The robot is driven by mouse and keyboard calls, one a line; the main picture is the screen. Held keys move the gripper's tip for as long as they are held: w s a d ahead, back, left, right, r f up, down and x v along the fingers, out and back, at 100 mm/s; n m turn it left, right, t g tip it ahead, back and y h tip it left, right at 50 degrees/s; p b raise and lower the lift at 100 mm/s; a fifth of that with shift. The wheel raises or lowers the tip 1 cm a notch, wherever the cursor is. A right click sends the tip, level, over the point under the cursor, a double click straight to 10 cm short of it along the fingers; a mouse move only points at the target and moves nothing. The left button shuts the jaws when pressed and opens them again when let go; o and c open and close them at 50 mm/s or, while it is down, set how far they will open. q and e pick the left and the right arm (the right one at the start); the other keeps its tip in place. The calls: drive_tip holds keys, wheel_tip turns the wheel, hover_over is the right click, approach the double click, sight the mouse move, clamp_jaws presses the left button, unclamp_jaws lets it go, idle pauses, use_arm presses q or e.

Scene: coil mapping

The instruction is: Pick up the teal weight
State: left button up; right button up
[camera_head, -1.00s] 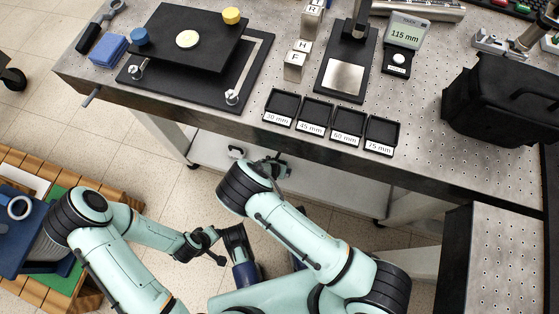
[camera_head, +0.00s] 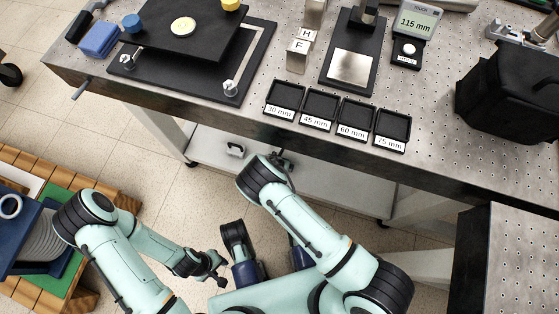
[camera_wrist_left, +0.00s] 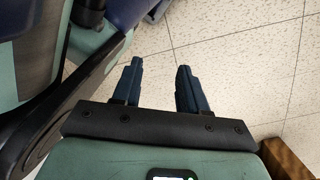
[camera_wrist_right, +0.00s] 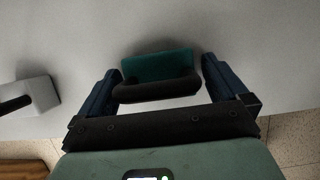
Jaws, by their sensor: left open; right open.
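The teal weight (camera_wrist_right: 158,66) is a block with a dark handle (camera_wrist_right: 157,90) in the right wrist view, against a pale grey surface. My right gripper (camera_wrist_right: 157,88) is open, with one finger on each side of the weight's handle and visible gaps at both sides. In the head view my right gripper (camera_head: 282,161) is at the lower shelf under the table, where the weight is mostly hidden by my arm. My left gripper (camera_wrist_left: 158,85) is open and empty over the floor; in the head view it hangs low (camera_head: 216,277).
A pale weight with a black handle (camera_wrist_right: 38,94) stands on the shelf (camera_head: 215,152), left of the teal one. The table (camera_head: 437,128) overhangs the shelf. On it are labelled trays (camera_head: 320,105), a black case (camera_head: 510,90) and a black plate stand (camera_head: 190,85).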

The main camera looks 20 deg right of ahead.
drive_tip(key=c, duration=1.7)
drive_tip(key=shift+w+r, duration=0.1)
drive_tip(key=shift+c, duration=0.8)
